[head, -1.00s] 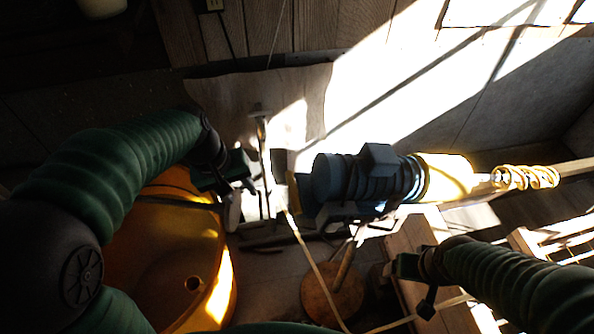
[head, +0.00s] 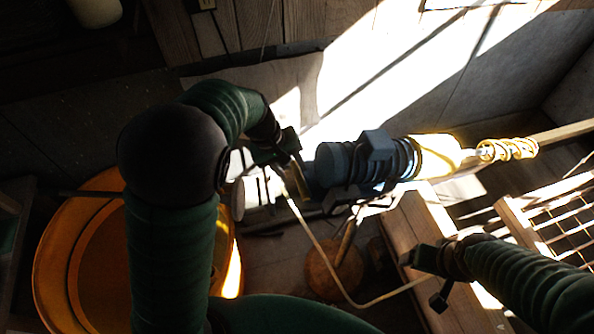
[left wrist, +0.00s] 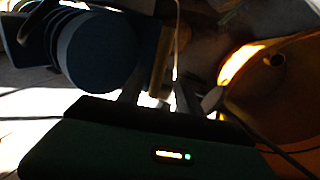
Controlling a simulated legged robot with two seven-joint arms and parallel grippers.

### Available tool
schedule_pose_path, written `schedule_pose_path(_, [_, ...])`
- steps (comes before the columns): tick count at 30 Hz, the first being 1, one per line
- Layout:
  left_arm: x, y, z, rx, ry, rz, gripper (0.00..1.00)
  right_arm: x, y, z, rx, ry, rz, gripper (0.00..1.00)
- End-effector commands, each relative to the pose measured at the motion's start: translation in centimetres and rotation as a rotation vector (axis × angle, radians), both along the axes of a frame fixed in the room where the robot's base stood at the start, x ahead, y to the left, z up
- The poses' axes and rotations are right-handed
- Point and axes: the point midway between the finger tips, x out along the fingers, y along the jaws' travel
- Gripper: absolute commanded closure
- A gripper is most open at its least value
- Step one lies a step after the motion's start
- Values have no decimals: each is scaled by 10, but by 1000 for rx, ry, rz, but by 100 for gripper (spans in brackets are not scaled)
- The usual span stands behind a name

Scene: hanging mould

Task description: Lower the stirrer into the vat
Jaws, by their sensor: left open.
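The orange vat (head: 50,262) stands at lower left in the head view, partly hidden behind my left arm. Its rim also shows at right in the left wrist view (left wrist: 235,68). A blue ribbed motor body (head: 375,157) lies sideways at centre, with a pale yellow section and a spiral stirrer (head: 510,149) at its right end. My left gripper (head: 292,163) is open at the motor's left end. In the left wrist view, a brass-coloured bar (left wrist: 160,62) shows between the fingers; contact is unclear. My right gripper (head: 428,278) is at lower right, its jaws unclear.
A pale cord or hose (head: 318,245) curves from near my left gripper towards my right one. A round wooden stool-like top (head: 330,275) stands below the motor. A wooden beam (head: 420,235) and a slatted rack (head: 550,225) stand at right.

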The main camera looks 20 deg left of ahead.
Motion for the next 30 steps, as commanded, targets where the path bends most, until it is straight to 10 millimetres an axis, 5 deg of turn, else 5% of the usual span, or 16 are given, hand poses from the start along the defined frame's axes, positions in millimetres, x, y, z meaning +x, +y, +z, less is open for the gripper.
schedule_pose_path(6, [5,-13,-30,3,2,-2,59,0,0,3,0,0,1,22])
schedule_pose_path(15, [6,-15,-33,4,-1,-2,59,0,0,3,0,0,0,22])
schedule_pose_path(24, [7,-12,-33,0,0,-1,98,0,0,3,0,0,0,22])
schedule_pose_path(30, [8,-12,-33,7,-3,1,100,0,0,3,0,0,0,22])
